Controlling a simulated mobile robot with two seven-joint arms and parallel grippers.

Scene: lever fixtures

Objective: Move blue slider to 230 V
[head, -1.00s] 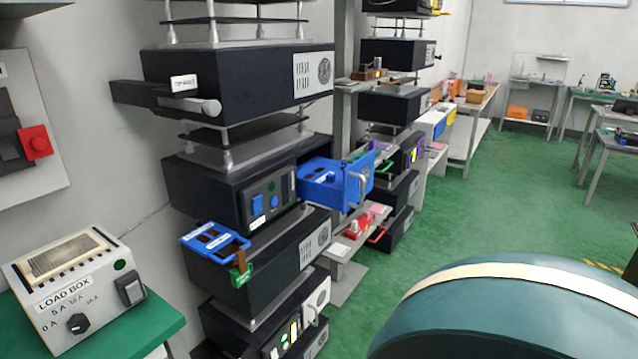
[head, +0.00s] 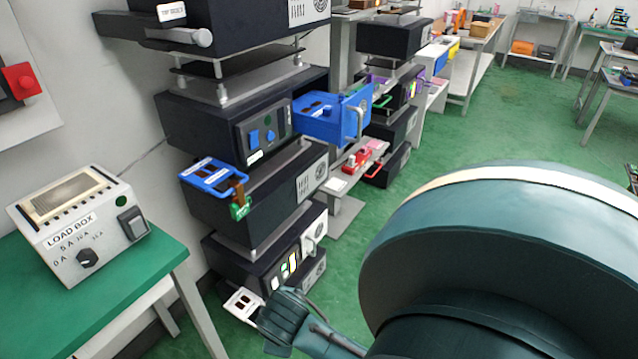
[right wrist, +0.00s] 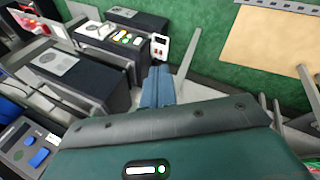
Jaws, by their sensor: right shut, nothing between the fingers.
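A dark panel (head: 262,138) on the middle black unit carries two small blue controls. One is a taller blue piece (head: 254,137), the other a smaller blue piece (head: 269,134). I cannot read any voltage marks or tell which is the slider. In the right wrist view, two blue pieces on a dark panel show at lower left, one (right wrist: 39,157) nearer the bottom. My right gripper (right wrist: 158,80) is shut and empty, with its fingers apart from the panel. My left gripper is out of view.
An open blue drawer (head: 325,125) juts out right of the panel. A blue tray (head: 213,178) with a green tag sticks out below it. A load box (head: 95,225) stands on a green table (head: 150,285) at left.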

